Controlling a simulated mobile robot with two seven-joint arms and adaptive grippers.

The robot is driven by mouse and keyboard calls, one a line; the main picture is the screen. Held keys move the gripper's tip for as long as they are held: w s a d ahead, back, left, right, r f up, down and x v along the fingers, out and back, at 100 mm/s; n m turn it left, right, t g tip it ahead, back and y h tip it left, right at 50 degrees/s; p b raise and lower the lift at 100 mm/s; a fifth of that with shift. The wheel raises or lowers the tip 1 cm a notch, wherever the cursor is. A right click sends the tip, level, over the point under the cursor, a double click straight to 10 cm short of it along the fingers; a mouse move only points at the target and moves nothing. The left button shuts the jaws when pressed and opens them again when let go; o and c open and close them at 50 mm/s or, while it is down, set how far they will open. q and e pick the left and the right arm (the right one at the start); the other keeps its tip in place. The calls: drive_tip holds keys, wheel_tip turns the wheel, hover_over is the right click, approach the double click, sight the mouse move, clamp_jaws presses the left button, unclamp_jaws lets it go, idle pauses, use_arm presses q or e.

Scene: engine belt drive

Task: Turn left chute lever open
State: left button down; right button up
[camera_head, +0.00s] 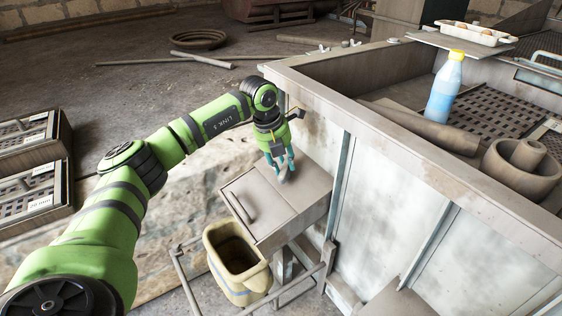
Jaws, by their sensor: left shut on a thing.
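My left gripper (284,174) points down at the side of the large metal machine, over the top of a grey box-shaped chute (305,200). Its teal fingers are shut on a small grey piece, which looks like the chute lever; the fingers hide most of it, so its angle is hard to tell. A dark bar handle (242,204) lies on the chute's left panel, apart from the gripper. My right gripper is out of view.
A yellowish bin (222,268) stands below the chute inside a metal rail frame. The machine's rim (400,135) rises close on the right. Crates (66,175) lie on the floor at left.

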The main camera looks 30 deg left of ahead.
use_arm(q)
drive_tip(key=m, duration=0.3)
drive_tip(key=shift+d+m, duration=0.2)
drive_tip(key=shift+m, duration=0.1)
drive_tip(key=shift+w+d+m, duration=0.1)
drive_tip(key=shift+d+m, duration=0.1)
drive_tip(key=shift+m, duration=1.7)
drive_tip(key=c, duration=0.9)
unclamp_jaws()
drive_tip(key=shift+c, duration=0.2)
drive_tip(key=shift+r, duration=0.15)
